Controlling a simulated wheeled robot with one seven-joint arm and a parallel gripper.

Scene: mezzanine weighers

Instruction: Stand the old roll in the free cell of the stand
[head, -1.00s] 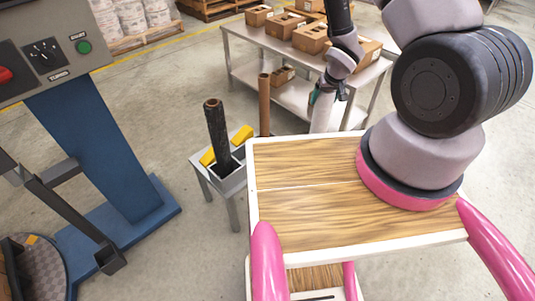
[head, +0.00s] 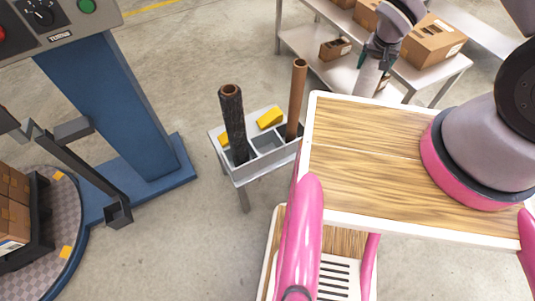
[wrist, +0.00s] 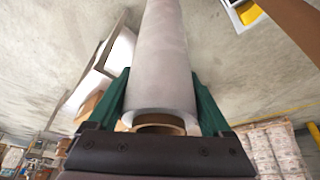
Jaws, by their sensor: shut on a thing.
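My gripper (head: 363,60) is shut on a pale grey roll (head: 370,75), beyond my deck's far edge in the head view. In the wrist view the roll (wrist: 163,60) lies between the green fingers of my gripper (wrist: 160,98), its brown cardboard core showing at the near end. In the head view its lower part is hidden by the deck. The grey stand (head: 248,176) is left of the held roll and apart from it. A black roll (head: 232,125) stands in its left cell and a brown tube (head: 297,98) at its right. The middle cell (head: 266,140) looks empty.
Yellow blocks (head: 270,117) sit on the stand. A blue machine column (head: 115,110) and a turntable (head: 75,215) with boxes are at left. A metal table (head: 440,80) with cartons (head: 432,40) is behind my arm. Bare floor lies between column and stand.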

